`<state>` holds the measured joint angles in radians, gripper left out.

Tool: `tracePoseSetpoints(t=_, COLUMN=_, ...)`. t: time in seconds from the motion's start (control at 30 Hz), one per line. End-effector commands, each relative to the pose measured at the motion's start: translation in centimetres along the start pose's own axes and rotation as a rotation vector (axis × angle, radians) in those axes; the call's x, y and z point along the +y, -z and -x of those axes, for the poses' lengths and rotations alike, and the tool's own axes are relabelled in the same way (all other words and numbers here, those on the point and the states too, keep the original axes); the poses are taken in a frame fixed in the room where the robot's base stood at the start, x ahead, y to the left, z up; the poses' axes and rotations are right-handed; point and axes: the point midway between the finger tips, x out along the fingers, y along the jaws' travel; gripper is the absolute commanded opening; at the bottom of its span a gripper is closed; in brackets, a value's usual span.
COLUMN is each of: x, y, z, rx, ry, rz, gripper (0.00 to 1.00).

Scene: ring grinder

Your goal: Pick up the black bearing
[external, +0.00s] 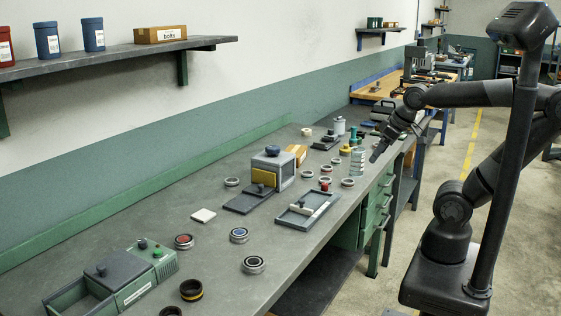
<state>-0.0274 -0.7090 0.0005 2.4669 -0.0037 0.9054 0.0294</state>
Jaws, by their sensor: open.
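Several ring-shaped parts lie on the grey workbench (130,233). I cannot tell for sure which of these is the black bearing. My gripper (377,155) is open and points down over the far right part of the bench, well away from these rings. Nothing shows between its fingers.
A green-grey box machine (135,285) stands at the near left. Rings with red (184,241) and blue (239,235) centres lie mid-bench. A grey block fixture (272,168) and a tray (307,209) stand farther back. Small jars and rings crowd the area near my gripper.

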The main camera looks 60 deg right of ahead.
Motion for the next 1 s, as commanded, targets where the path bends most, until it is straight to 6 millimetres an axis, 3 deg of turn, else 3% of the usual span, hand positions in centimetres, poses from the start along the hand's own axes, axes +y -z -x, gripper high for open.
tracePoseSetpoints(t=0.27, x=-5.2, y=6.9, z=-1.4, rx=-0.088, ry=0.042, rz=-0.001, gripper=0.81)
tracePoseSetpoints(t=0.6, x=-15.6, y=13.6, z=-5.6, rx=-0.198, ry=0.059, rz=-0.007, gripper=0.81)
tracePoseSetpoints(t=0.8, x=-23.3, y=15.4, z=-9.0, rx=-0.256, ry=0.051, rz=-0.004, gripper=0.81)
tracePoseSetpoints(t=1.0, x=-31.8, y=15.2, z=-12.9, rx=-0.308, ry=0.03, rz=0.001, gripper=0.81)
